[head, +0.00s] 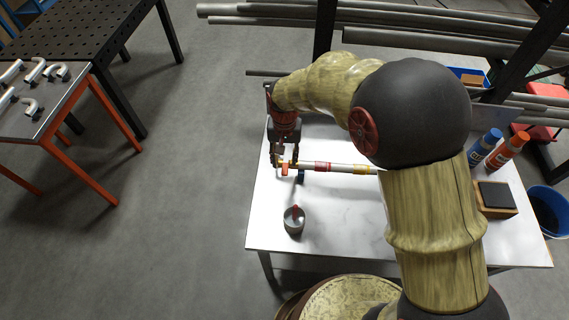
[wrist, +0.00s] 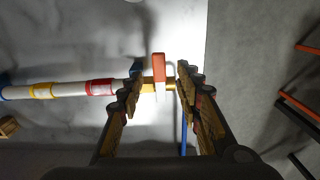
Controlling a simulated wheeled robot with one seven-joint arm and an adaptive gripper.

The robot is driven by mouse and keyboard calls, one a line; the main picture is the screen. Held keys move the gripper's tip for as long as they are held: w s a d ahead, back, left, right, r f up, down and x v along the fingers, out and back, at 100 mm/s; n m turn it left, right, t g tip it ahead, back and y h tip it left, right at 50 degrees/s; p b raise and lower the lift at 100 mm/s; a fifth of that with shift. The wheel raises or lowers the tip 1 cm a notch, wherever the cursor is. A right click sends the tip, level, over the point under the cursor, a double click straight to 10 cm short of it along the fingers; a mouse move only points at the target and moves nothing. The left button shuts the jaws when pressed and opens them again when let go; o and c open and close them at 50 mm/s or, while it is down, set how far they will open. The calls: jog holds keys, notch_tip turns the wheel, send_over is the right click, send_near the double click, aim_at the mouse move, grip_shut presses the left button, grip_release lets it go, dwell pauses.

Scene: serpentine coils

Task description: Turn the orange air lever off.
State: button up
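The orange lever (wrist: 158,66) sits on a yellow fitting (wrist: 158,86) at the end of a banded pipe (wrist: 62,89). In the wrist view the lever stands between my two fingertips, with a gap visible on both sides. My gripper (wrist: 160,76) is open and points down over the fitting. In the head view the orange lever (head: 285,169) shows just below my gripper (head: 284,158), pointing towards the table's front. The pipe (head: 342,167) runs right from there, and my arm hides its far part. I cannot tell whether a finger touches the lever.
A round grey tin (head: 294,220) with something red stands on the white table (head: 265,225) in front. A blue strip (wrist: 183,135) shows beside the right finger.

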aim_at(284, 169)
notch_tip(284, 169, up, 8)
jog(key=shift+f, duration=0.15)
dwell(0.6)
